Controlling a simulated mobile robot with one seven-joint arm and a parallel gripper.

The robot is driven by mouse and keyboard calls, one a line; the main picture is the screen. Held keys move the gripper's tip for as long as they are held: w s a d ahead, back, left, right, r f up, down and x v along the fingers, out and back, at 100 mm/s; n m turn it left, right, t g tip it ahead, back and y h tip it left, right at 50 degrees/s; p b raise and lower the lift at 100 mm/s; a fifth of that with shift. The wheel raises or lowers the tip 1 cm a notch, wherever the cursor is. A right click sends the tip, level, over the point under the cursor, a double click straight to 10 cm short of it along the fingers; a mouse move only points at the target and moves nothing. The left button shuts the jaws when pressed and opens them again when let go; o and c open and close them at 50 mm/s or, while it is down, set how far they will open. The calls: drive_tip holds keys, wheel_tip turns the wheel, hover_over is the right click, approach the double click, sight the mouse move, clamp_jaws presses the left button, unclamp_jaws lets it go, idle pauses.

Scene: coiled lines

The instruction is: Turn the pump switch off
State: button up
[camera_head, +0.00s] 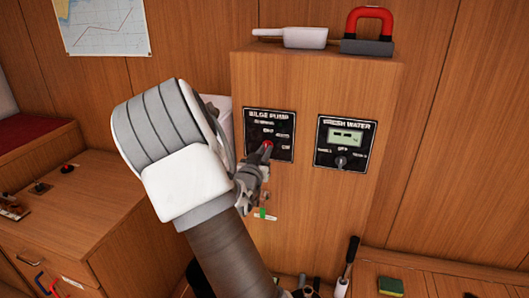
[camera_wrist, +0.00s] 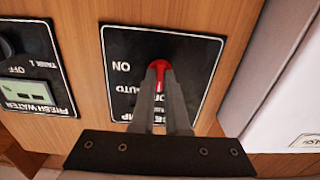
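The bilge pump panel (camera_head: 284,121) is a black plate on the wooden cabinet front, with a red switch knob (camera_head: 267,146). In the wrist view the panel (camera_wrist: 200,48) appears upside down, with ON and AUTO labels beside the red knob (camera_wrist: 159,64). My gripper (camera_head: 264,154) reaches the knob from below left. In the wrist view its fingers (camera_wrist: 159,72) are close together with red showing between them, so it looks shut on the knob. The fingers hide part of the panel, and I cannot tell which label the switch points to.
The fresh water panel (camera_head: 343,144), with its own knob and display, sits just right. A white scoop (camera_head: 304,38) and a red-handled block (camera_head: 368,30) lie on top of the cabinet. A white box (camera_wrist: 288,105) is close beside the pump panel. A wooden counter (camera_head: 85,205) is at left.

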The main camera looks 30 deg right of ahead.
drive_tip(key=o, duration=0.5)
drive_tip(key=shift+c, duration=0.2)
drive_tip(key=shift+a, duration=0.1)
drive_tip(key=p+v, duration=0.1)
drive_tip(key=v, duration=1.6)
drive_tip(key=shift+a, duration=0.1)
